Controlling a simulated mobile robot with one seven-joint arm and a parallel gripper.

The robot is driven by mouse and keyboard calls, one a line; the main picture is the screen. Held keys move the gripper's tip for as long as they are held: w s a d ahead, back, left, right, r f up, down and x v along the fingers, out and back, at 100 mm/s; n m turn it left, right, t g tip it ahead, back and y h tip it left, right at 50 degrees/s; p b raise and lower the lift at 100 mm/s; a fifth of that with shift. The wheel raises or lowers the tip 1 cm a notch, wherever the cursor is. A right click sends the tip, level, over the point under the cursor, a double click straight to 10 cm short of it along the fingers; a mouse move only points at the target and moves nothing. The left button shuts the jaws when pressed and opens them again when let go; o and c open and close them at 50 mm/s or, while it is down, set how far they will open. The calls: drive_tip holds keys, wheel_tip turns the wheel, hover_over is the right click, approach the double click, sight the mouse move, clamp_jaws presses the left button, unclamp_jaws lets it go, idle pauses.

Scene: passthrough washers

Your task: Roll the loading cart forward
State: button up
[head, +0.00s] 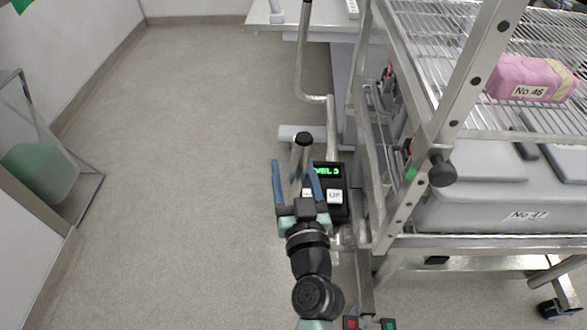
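The loading cart (468,75) is a metal frame with wire shelves, at the right in the head view. A metal bar with a black end cap (302,139) rises beside the cart's near left side. My gripper (294,168) is at this bar, with its two blue fingers apart, one on each side of it. Gaps show between the fingers and the bar, so it looks open and not clamped. I cannot tell how the bar joins the cart, as my gripper hides its lower end.
A small black panel (329,171) with green text and an "UP" label sits just right of my gripper. The cart carries a pink bundle (527,80) and a grey bin (470,207). A white table (270,14) stands behind.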

clamp_jaws()
idle(1.4)
